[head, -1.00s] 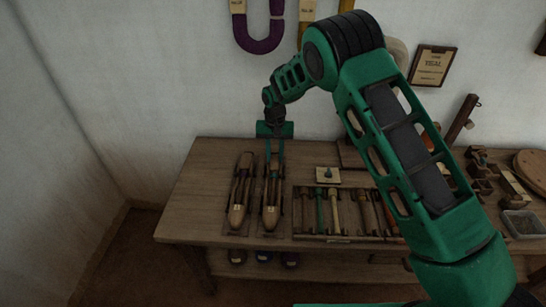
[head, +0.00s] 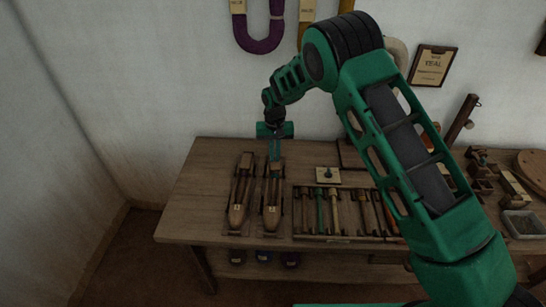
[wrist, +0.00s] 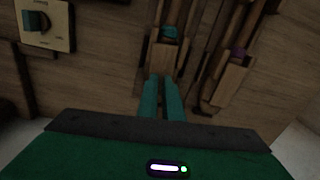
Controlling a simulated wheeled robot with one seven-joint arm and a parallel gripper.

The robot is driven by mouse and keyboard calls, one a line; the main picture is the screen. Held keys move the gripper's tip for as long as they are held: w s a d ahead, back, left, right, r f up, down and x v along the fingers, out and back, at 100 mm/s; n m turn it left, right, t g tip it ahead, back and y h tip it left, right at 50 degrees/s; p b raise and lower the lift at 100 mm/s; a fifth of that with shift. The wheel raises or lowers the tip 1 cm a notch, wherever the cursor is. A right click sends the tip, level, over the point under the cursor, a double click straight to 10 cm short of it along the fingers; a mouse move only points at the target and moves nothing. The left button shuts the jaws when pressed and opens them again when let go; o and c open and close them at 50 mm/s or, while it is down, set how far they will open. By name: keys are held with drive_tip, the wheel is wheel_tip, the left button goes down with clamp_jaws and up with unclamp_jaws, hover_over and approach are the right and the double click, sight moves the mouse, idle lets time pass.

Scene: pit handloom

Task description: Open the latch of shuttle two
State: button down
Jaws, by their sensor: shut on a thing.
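Two long wooden shuttles lie side by side at the left of the bench in the head view: a left one (head: 238,205) and a right one (head: 271,207). I take the right one as shuttle two; its label is too small to be sure. My gripper (head: 275,159) points down at the far end of the right shuttle. In the wrist view, my gripper's teal fingers (wrist: 163,80) are close together at the end of a pale wooden latch piece (wrist: 162,59). What they grip is mostly hidden between them. The other shuttle's similar pale piece (wrist: 231,84) is apart from them.
A small plate with a knob (head: 328,175) lies to the right of the shuttles, also seen in the wrist view. A tray of several tools and bobbins (head: 340,238) is in front of it. The wall stands behind the bench (head: 195,190); its left end is clear.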

drive_tip(key=n, duration=0.8)
drive_tip(key=shift+n, duration=0.4)
drive_tip(key=n, duration=0.4)
drive_tip(key=shift+n, duration=1.9)
drive_tip(key=c, duration=1.9)
unclamp_jaws()
drive_tip(key=shift+r, duration=0.1)
